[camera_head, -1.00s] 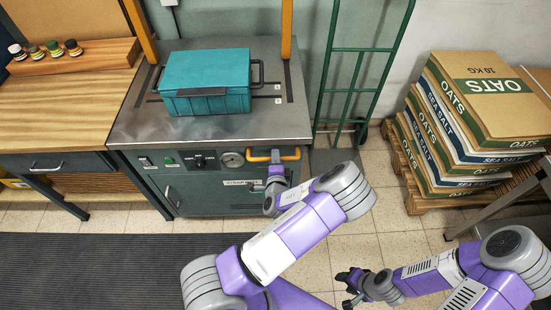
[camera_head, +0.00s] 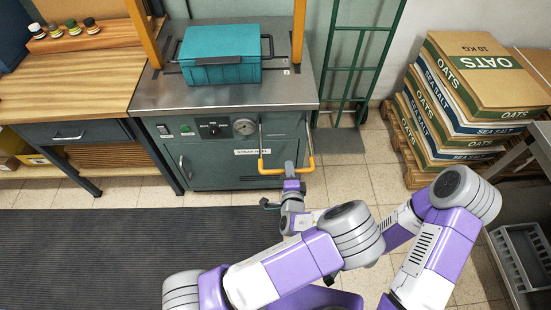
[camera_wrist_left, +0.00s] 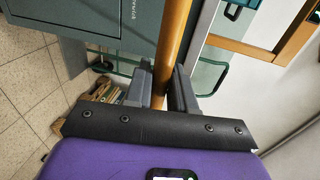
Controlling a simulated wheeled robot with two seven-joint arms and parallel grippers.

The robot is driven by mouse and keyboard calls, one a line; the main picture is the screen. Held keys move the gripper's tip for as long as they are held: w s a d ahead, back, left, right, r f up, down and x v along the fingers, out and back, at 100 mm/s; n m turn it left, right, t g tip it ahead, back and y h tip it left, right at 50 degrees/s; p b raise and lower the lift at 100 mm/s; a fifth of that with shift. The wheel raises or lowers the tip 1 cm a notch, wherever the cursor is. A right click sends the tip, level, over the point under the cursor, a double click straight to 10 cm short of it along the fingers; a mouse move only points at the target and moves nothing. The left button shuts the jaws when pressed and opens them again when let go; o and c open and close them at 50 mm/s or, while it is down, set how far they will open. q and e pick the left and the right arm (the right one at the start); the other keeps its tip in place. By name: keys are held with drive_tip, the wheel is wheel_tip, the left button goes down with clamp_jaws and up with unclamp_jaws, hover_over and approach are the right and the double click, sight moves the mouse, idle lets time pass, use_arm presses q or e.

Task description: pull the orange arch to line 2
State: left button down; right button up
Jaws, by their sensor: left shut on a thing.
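The orange arch (camera_head: 299,30) straddles the steel table top (camera_head: 220,98), one post on each side of the teal box (camera_head: 222,70). Its right foot stands near a small white line label (camera_head: 286,72); the number is too small to read. A U-shaped orange pull handle (camera_head: 270,171) stands out from the machine's front on two rods. My left gripper (camera_head: 291,182) is shut on this handle's bar. In the left wrist view, the handle bar (camera_wrist_left: 173,40) runs between the two fingers. My right gripper is hidden behind my left arm.
A dark mat (camera_head: 110,245) covers the floor at front left.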

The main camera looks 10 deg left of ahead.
use_arm(q)
drive_tip(key=v, duration=0.2)
drive_tip(key=f+v, duration=0.1)
drive_tip(key=v, duration=0.2)
drive_tip(key=shift+s+f, duration=0.1)
drive_tip(key=shift+s, duration=0.1)
drive_tip(key=c, duration=1.3)
unclamp_jaws()
drive_tip(key=shift+o, duration=1)
drive_tip(key=shift+s+d, duration=0.1)
drive_tip(key=shift+s, duration=0.05)
